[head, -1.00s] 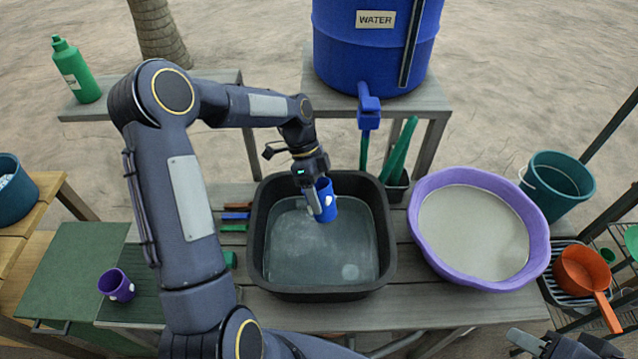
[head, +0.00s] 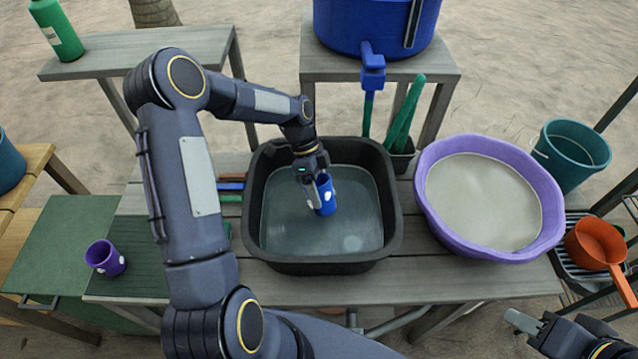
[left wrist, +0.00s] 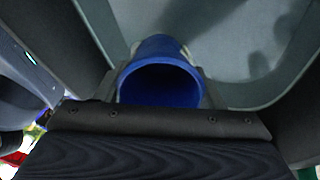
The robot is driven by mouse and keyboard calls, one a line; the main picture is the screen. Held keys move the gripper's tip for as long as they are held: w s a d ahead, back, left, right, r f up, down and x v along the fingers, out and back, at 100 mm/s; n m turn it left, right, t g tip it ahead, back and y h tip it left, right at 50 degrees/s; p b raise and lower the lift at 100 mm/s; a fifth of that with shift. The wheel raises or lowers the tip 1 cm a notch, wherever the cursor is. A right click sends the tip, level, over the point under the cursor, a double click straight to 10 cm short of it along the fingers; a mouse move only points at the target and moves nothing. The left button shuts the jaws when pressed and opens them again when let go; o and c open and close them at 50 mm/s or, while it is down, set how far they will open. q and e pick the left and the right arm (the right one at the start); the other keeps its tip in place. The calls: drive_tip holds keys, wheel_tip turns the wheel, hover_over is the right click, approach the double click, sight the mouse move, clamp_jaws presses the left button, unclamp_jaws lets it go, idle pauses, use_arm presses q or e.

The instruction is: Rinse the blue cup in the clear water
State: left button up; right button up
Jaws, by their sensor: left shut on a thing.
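The blue cup (head: 327,197) is inside the black tub (head: 262,255), over or in its greyish, see-through water (head: 295,240). My left gripper (head: 317,190) is shut on the cup, which is close to upright. I cannot tell how far the cup's base is under the surface. In the left wrist view the cup's open rim (left wrist: 160,85) faces the camera, and its inside is dark. The purple basin (head: 435,215) to the right holds cloudy beige-grey water (head: 480,200). My right gripper (head: 522,322) is at the lower right, away from the tub; its jaws are unclear.
A purple cup (head: 105,258) stands on the green mat at left. Brushes (head: 232,187) lie left of the tub. The blue barrel's tap (head: 372,62) is behind it. An orange dipper (head: 592,245) and teal bucket (head: 572,155) are at right. The front table strip is clear.

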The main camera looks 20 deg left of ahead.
use_arm(q)
drive_tip(key=shift+f+b, duration=1.5)
drive_tip(key=shift+f, duration=1.75)
drive_tip(key=shift+f, duration=0.1)
drive_tip(key=shift+f+b, duration=0.5)
drive_tip(key=shift+b, duration=0.1)
drive_tip(key=shift+r, duration=0.15)
